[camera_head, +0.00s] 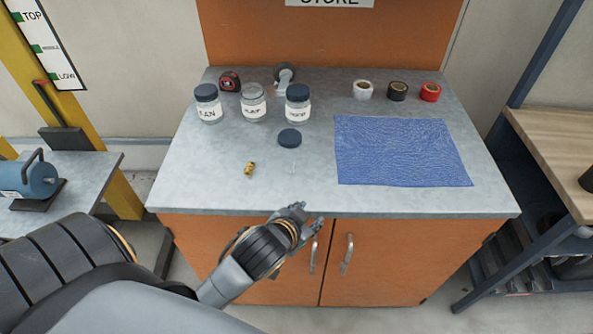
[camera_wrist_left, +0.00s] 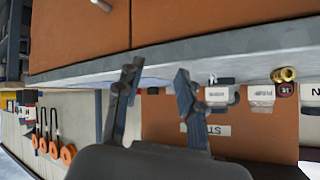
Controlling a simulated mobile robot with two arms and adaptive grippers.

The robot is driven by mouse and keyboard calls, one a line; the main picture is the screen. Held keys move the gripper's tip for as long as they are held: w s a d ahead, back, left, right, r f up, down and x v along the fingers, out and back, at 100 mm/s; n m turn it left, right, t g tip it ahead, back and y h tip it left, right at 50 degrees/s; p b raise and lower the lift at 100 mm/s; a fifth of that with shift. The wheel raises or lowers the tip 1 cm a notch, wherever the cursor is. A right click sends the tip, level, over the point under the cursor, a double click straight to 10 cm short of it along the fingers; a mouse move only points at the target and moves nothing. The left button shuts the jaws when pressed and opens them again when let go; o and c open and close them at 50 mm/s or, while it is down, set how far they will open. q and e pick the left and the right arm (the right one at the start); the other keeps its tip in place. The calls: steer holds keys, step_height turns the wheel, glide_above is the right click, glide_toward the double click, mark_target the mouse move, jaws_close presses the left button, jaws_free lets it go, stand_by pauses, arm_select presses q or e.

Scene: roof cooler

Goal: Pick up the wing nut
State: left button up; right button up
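The wing nut appears to be the small brass-coloured piece (camera_head: 250,169) on the left part of the grey worktop (camera_head: 215,185), in front of the jars. In the left wrist view a brass piece (camera_wrist_left: 284,75) shows at the far right, just past the worktop's edge. My left gripper (camera_head: 310,214) is in front of the worktop's front edge, right of and nearer than the brass piece, and apart from it. In the left wrist view its fingers (camera_wrist_left: 158,68) stand apart with nothing between them. My right gripper is not in view.
Jars with dark lids (camera_head: 208,103) (camera_head: 298,104) flank a lidless jar (camera_head: 254,103). A dark lid (camera_head: 289,138) lies in front. A faint clear item (camera_head: 293,167) lies right of the brass piece. A blue cloth (camera_head: 400,150) covers the right side. Tape rolls (camera_head: 398,91) stand behind it.

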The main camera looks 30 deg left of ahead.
arm_select(q)
steer(key=w+d+r+m+t+h, duration=0.2)
steer(key=w+d+r+m+t, duration=0.15)
steer(key=w+r, duration=0.4)
steer(key=w+d+r+m+t+h, duration=0.2)
steer(key=w+r+t, duration=0.25)
steer(key=r, duration=0.55)
steer(key=d+r+m+g+h, duration=0.2)
steer(key=d+r+m+h, duration=0.75)
steer(key=m+h, duration=0.35)
steer(key=m+g+y, duration=1.2)
steer(key=g+y, duration=0.4)
glide_above(292, 172)
step_height(292, 172, down, 13)
steer(key=f, duration=0.2)
steer(key=f+p, duration=0.1)
steer(key=f, duration=0.5)
steer(key=shift+w+a, duration=0.1)
steer(key=shift+w, duration=0.25)
step_height(292, 172, down, 5)
steer(key=shift+s+r+p, duration=0.1)
steer(key=shift+p, duration=1)
steer(key=shift+f, duration=0.3)
jaws_close()
